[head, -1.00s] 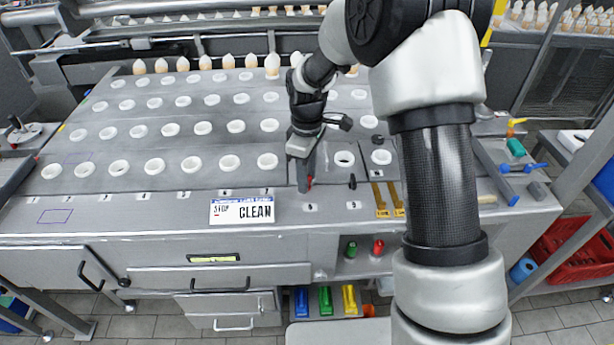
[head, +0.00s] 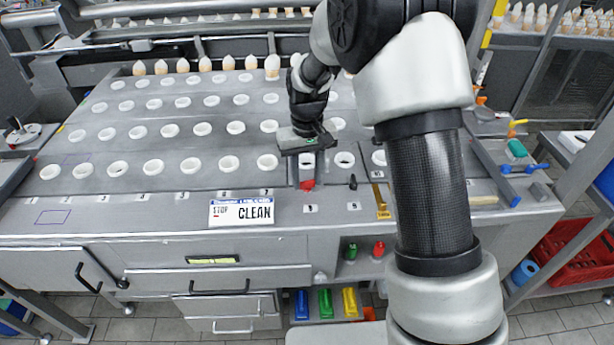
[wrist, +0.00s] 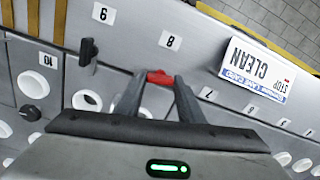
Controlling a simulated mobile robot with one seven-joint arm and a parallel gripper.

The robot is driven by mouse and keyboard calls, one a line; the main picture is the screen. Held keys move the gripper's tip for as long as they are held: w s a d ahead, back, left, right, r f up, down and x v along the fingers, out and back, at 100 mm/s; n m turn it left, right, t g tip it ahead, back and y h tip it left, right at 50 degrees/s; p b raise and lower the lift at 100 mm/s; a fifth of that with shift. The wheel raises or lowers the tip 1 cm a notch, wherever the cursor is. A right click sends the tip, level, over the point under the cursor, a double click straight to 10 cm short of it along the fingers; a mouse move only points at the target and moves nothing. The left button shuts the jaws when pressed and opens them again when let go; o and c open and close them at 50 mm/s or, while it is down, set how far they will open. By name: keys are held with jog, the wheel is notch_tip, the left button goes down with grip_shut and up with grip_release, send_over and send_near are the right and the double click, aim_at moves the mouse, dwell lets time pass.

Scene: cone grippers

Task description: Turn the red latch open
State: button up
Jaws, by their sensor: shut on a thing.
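The red latch (head: 307,185) sits at the front edge of the grey work surface, above the label 8, with white cup rings behind it. It also shows in the wrist view (wrist: 159,77), at the tips of my two dark fingers. My gripper (wrist: 160,84) is shut on the red latch, with one finger at each side of it. In the head view my gripper stands over the latch with its wide body turned across the picture. The fingers hide part of the latch.
A black latch (head: 353,182) stands just right of the red one; it shows in the wrist view (wrist: 88,52). A yellow strip (head: 380,200) lies to the right, partly behind my arm.

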aim_at(307, 181)
jog(key=shift+r+m, duration=0.1)
jog(key=shift+m, duration=0.8)
jog(key=o, duration=1.1)
jog(key=shift+c, duration=0.2)
notch_tip(307, 181, up, 17)
jog(key=p, duration=0.1)
jog(key=shift+r, duration=0.2)
